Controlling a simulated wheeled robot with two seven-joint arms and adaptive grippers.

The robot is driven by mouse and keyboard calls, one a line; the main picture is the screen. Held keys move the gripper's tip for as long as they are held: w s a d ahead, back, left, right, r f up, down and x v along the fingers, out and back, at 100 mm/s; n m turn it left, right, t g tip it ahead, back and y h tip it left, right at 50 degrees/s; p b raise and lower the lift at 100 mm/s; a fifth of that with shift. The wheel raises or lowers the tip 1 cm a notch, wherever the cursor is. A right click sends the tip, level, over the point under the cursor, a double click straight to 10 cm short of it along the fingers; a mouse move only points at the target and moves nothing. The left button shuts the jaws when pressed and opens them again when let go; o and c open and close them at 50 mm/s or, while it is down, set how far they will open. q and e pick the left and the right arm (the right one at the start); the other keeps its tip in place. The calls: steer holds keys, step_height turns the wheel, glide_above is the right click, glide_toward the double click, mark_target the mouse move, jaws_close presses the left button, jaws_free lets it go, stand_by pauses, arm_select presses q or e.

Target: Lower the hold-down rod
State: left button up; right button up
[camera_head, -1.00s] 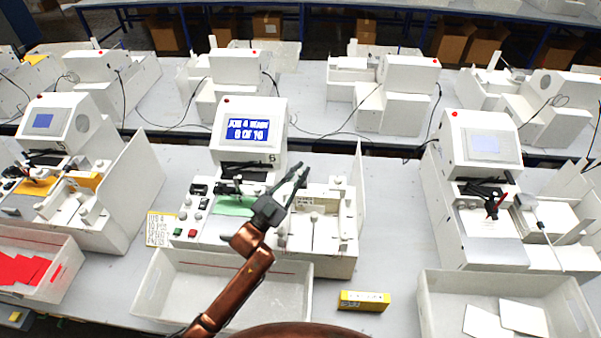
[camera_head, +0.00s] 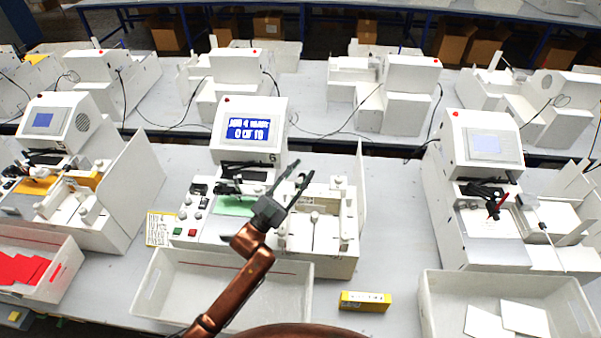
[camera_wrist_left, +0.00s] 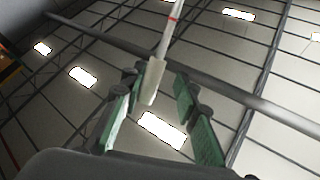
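My left gripper (camera_head: 303,180) is over the middle plotter (camera_head: 315,245), its two fingers apart and pointing up and away. In the left wrist view, the gripper (camera_wrist_left: 158,105) shows green pads spread on either side. A pale rod with a thicker end sleeve (camera_wrist_left: 153,82) and a red band stands between them, with gaps visible to both sides; it looks like the hold-down rod. I cannot pick this rod out clearly in the head view. The ceiling fills the background of the wrist view. My right gripper is not in view.
The plotter's screen (camera_head: 248,129) is lit blue with white text. An empty white bin (camera_head: 170,318) is in front. A yellow box (camera_head: 365,301) lies to the right. Another plotter (camera_head: 448,195) stands farther right.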

arm_select(q)
steer(key=shift+s+a+f, duration=0.15)
steer(key=v, duration=1.1)
steer(key=shift+s, duration=0.15)
steer(key=shift+a+f, duration=0.1)
steer(key=shift+a, duration=0.1)
steer(key=shift+d, duration=0.1)
